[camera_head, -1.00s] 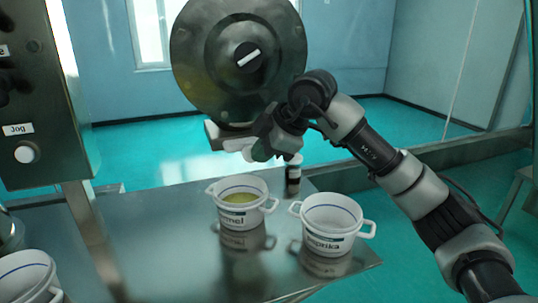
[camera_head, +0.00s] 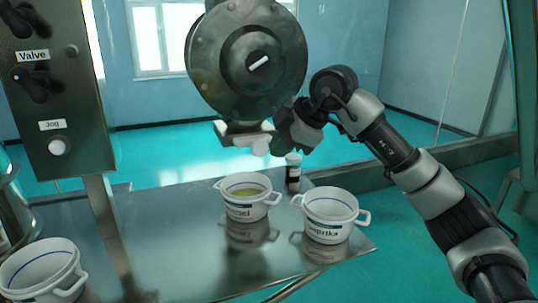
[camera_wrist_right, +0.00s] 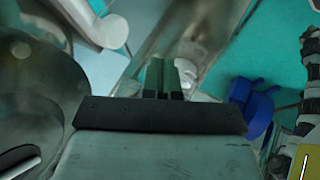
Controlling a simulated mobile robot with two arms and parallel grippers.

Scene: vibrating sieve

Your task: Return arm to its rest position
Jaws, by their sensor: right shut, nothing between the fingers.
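My right arm comes in from the right in the head view. Its right gripper (camera_head: 275,148) is shut and empty, in front of the lower edge of the round metal machine (camera_head: 222,60) and above the table. In the right wrist view its fingers (camera_wrist_right: 166,78) are together with nothing between them. My left gripper is not in the head view.
A steel table (camera_head: 170,235) carries a white pot with yellowish-green contents (camera_head: 240,209), a pot labelled "paprika" (camera_head: 322,232) and a small dark bottle (camera_head: 293,173). Another white pot (camera_head: 45,285) stands lower left. A control panel (camera_head: 75,100) rises at the left.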

